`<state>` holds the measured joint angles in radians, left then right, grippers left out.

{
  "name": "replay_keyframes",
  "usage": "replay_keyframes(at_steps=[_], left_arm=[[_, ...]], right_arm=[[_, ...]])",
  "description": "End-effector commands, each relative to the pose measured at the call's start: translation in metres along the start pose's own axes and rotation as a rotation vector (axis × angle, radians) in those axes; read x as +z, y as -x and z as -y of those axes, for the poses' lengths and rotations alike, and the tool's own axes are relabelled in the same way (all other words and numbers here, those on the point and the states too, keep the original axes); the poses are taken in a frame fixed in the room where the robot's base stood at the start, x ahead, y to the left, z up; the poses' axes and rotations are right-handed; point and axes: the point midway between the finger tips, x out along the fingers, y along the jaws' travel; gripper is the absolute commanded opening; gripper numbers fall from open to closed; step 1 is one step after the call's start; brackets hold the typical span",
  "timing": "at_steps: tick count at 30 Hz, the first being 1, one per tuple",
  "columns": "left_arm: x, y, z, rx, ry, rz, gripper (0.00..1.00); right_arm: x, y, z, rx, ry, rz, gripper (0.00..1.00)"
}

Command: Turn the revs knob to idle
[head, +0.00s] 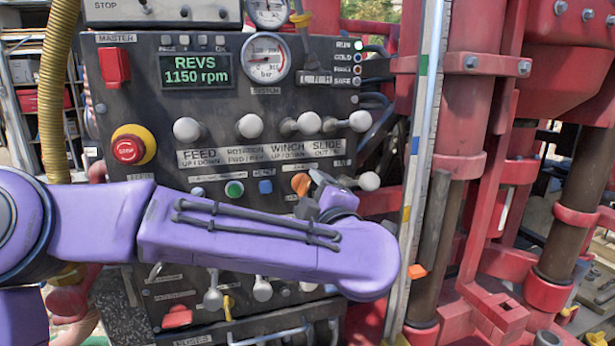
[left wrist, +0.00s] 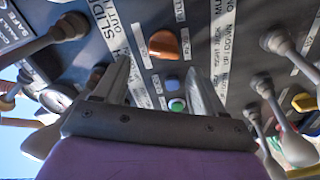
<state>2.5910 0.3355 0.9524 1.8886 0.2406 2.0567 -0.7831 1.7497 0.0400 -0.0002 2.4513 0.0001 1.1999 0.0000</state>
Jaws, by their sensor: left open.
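The orange knob (head: 300,184) sits on the dark control panel, right of the blue button. It also shows in the left wrist view (left wrist: 163,44), just beyond and between my fingertips. The green display (head: 201,70) reads "REVS 1150 rpm". My left gripper (head: 318,184) is at the panel just right of the knob, partly hidden by my own wrist. In the left wrist view its two fingers (left wrist: 158,66) are spread apart with nothing between them. They point at the panel and do not visibly grip the knob. My right gripper is not in view.
White-balled levers (head: 250,126) stand out above the knob, and one lever ball (head: 369,181) is close to its right. More levers (head: 262,289) are below. A red emergency stop (head: 128,150) is at left. A red mast (head: 470,120) stands at right.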

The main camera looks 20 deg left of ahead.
Motion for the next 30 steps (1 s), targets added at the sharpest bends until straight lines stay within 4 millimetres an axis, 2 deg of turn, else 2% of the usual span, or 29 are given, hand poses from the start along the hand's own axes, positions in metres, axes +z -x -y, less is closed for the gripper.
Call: replay_keyframes(at_steps=[1,6,15,16,18,21,26,30], left_arm=[[-0.002,-0.011,-0.003,-0.006,-0.001,0.000,0.70],[0.001,-0.032,-0.001,-0.002,-0.002,0.003,0.70],[0.003,-0.036,0.000,0.002,-0.002,0.004,0.70],[0.003,-0.036,0.000,0.002,-0.002,0.004,0.64],[0.003,-0.036,0.000,0.002,-0.002,0.004,0.41],[0.003,-0.036,0.000,0.002,-0.002,0.004,0.14],[0.004,-0.036,0.002,0.003,0.014,0.004,0.14],[0.007,-0.036,0.008,0.006,0.141,0.003,0.14]], right_arm=[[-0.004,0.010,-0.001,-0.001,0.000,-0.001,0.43],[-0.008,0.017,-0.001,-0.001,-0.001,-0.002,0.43],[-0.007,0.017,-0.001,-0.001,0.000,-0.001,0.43],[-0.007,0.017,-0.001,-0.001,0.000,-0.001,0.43],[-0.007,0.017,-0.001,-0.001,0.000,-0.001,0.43],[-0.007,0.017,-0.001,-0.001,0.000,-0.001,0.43],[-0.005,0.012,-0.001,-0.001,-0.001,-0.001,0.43],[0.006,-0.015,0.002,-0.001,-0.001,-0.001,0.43]])
